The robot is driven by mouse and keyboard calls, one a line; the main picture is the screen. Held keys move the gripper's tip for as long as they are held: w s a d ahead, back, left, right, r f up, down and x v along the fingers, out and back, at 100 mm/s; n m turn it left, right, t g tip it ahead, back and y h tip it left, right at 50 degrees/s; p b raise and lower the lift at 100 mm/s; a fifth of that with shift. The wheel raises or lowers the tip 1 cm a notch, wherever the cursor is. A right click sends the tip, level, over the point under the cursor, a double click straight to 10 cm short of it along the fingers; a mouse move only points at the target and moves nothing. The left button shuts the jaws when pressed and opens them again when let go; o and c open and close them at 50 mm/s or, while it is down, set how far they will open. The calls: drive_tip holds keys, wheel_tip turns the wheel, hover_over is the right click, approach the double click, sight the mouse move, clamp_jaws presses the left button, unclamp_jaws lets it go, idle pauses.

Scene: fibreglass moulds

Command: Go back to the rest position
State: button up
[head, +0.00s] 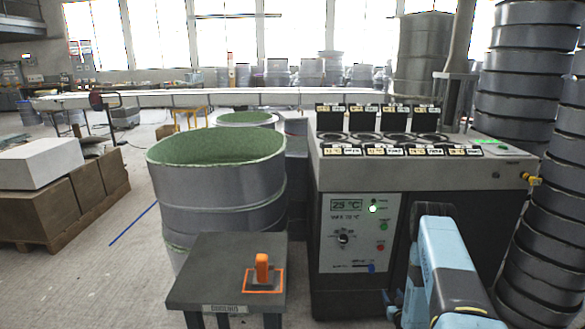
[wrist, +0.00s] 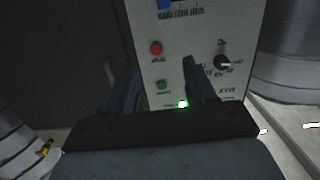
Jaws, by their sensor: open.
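My gripper (wrist: 148,66) is open and empty in the wrist view, its two dark fingers apart in front of the machine's control panel (wrist: 207,50). No contact with the panel can be made out. The wrist picture shows the panel upside down, with a red button (wrist: 156,47), a green button (wrist: 162,85), a black knob (wrist: 222,62) and a lit green lamp (wrist: 183,104). In the head view my light blue arm is at the lower right, in front of the machine (head: 400,172); the gripper's fingers cannot be made out there.
A small grey table (head: 195,290) bears an orange-handled tool (head: 262,268). Behind it stands a large grey drum (head: 215,190) with a green inside. Stacked grey rings (head: 520,100) rise close at the right. Blocks on a pallet (head: 60,200) stand left; floor between is clear.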

drive_tip(key=w+r+g, duration=0.1)
drive_tip(key=w+r, duration=0.2)
drive_tip(key=r, duration=0.5)
drive_tip(key=w+a+r+g, duration=0.1)
drive_tip(key=w+r, duration=0.2)
drive_tip(key=r, duration=0.5)
drive_tip(key=w+r+g, duration=0.1)
drive_tip(key=w+r, duration=0.2)
drive_tip(key=r, duration=0.4)
drive_tip(key=s+a+r+g+h, duration=0.1)
drive_tip(key=s+a+r, duration=0.15)
drive_tip(key=r, duration=0.85)
drive_tip(key=s+a+r+g, duration=0.1)
drive_tip(key=s+a+r, duration=0.15)
drive_tip(key=r, duration=0.85)
drive_tip(key=s+a+r+g, duration=0.1)
drive_tip(key=s+a+r, duration=0.2)
drive_tip(key=s+r, duration=0.5)
drive_tip(key=s+a+r+g, duration=0.2)
drive_tip(key=s+r, duration=0.2)
drive_tip(key=s, duration=0.8)
drive_tip(key=s+a+r+g, duration=0.1)
drive_tip(key=s+a+r, duration=0.2)
drive_tip(key=s+r, duration=0.55)
drive_tip(key=s+a+f+g, duration=0.1)
drive_tip(key=s, duration=0.7)
drive_tip(key=s+a+f+g+y, duration=0.1)
drive_tip(key=s, duration=0.8)
drive_tip(key=shift+s+a, duration=0.15)
drive_tip(key=shift+a, duration=0.2)
